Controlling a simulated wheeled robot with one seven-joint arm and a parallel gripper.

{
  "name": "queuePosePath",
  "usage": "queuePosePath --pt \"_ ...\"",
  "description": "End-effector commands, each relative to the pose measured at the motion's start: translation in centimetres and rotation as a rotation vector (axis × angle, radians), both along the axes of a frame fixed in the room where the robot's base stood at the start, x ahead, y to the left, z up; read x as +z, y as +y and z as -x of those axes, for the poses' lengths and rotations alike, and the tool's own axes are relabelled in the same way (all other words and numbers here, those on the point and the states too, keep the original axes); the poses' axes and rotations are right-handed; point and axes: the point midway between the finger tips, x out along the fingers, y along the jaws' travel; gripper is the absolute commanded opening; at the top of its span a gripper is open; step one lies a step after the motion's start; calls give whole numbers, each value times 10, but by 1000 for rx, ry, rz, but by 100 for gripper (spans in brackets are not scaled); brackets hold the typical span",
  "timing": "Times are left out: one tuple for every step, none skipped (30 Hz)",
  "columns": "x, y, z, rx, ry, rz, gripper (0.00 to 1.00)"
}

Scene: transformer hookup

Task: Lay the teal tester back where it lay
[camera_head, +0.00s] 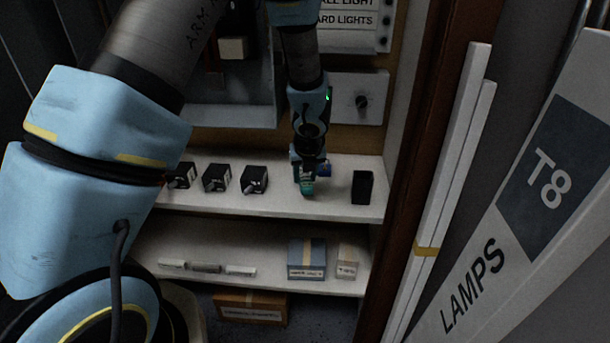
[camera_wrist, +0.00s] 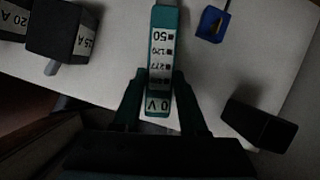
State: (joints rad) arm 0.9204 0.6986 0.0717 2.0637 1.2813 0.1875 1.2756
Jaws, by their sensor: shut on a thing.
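The teal tester (camera_wrist: 166,50) is a slim bar with a white printed face reading 50, 120, 277 and 0 V. In the wrist view it stretches away from my gripper (camera_wrist: 161,105), whose two fingers are on either side of its near end, shut on it. In the head view my gripper (camera_head: 308,180) is over the upper shelf (camera_head: 335,205), and a small teal part of the tester (camera_head: 307,187) shows at its tip. Whether the tester touches the shelf, I cannot tell.
Several black switch blocks (camera_head: 216,179) stand left on the shelf. A black box (camera_head: 362,187) stands to the right, and a blue item (camera_wrist: 211,24) lies near the tester. The lower shelf holds boxes (camera_head: 306,259) and small tubes (camera_head: 206,267). A brown post (camera_head: 425,150) bounds the right side.

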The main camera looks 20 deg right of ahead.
Motion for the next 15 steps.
queuePosePath --pt "-10 0 0 0 -1 0 0" --pt "-12 0 0 0 -1 0 0" --pt "-14 0 0 0 -1 0 0" --pt "-15 0 0 0 -1 0 0" --pt "-16 0 0 0 -1 0 0" --pt "-17 0 0 0 -1 0 0" --pt "-17 0 0 0 -1 0 0" --pt "-17 0 0 0 -1 0 0" --pt "-17 0 0 0 -1 0 0" --pt "-16 0 0 0 -1 0 0" --pt "-16 0 0 0 -1 0 0" --pt "-16 0 0 0 -1 0 0" --pt "-16 0 0 0 -1 0 0" --pt "-16 0 0 0 -1 0 0" --pt "-16 0 0 0 -1 0 0"
